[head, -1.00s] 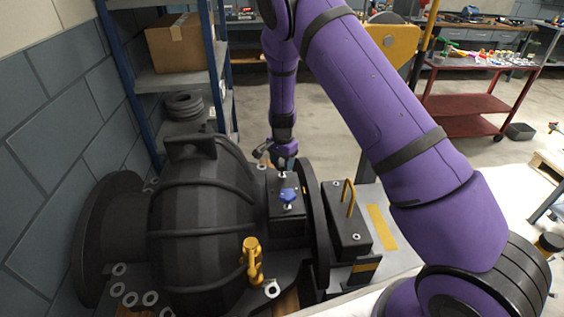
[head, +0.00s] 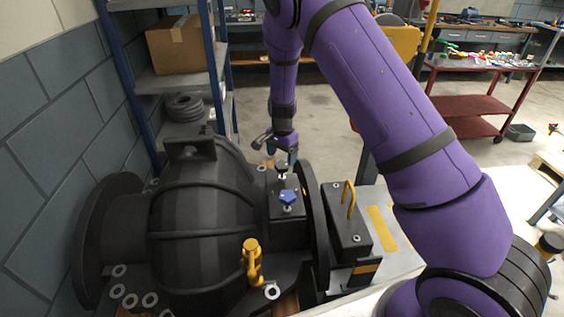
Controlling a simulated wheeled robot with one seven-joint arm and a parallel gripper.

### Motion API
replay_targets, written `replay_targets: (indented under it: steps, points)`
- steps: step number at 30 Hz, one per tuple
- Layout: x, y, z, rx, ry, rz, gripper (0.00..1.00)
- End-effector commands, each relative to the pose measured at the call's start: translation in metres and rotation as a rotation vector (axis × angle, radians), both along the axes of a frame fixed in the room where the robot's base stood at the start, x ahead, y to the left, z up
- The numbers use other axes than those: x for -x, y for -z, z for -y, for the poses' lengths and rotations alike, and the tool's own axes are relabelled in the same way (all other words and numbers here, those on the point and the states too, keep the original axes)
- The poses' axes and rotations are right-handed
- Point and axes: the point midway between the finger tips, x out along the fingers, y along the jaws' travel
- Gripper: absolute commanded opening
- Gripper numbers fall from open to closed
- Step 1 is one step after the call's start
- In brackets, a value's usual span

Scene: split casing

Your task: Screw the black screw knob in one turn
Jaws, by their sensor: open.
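A small dark knob (head: 282,169), which looks like the black screw knob, stands upright on the dark block (head: 287,211) beside the casing. A blue star-shaped knob (head: 288,196) sits just in front of it on the same block. My gripper (head: 277,155) is open and points down just above and behind the dark knob. One finger shows at its left and one at its right. The knob now shows below the fingers, and I see nothing held. Whether a fingertip touches the knob is too small to tell.
The round black casing (head: 200,215) fills the left front, with a yellow valve handle (head: 252,262). A black box with a yellow handle (head: 348,198) stands right of the flange. A shelf with a cardboard box (head: 179,45) stands behind. Floor behind my gripper is clear.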

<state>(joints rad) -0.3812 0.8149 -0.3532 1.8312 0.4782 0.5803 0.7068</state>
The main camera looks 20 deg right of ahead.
Motion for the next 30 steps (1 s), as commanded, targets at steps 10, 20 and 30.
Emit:
replay_targets:
  steps: [10,20,30]
  points:
    - [0.0,-0.059,0.0,0.0,0.0,0.002,0.78]
    - [0.0,-0.071,0.0,0.001,0.0,0.001,0.78]
    - [0.0,-0.072,0.0,-0.001,-0.001,0.001,0.78]
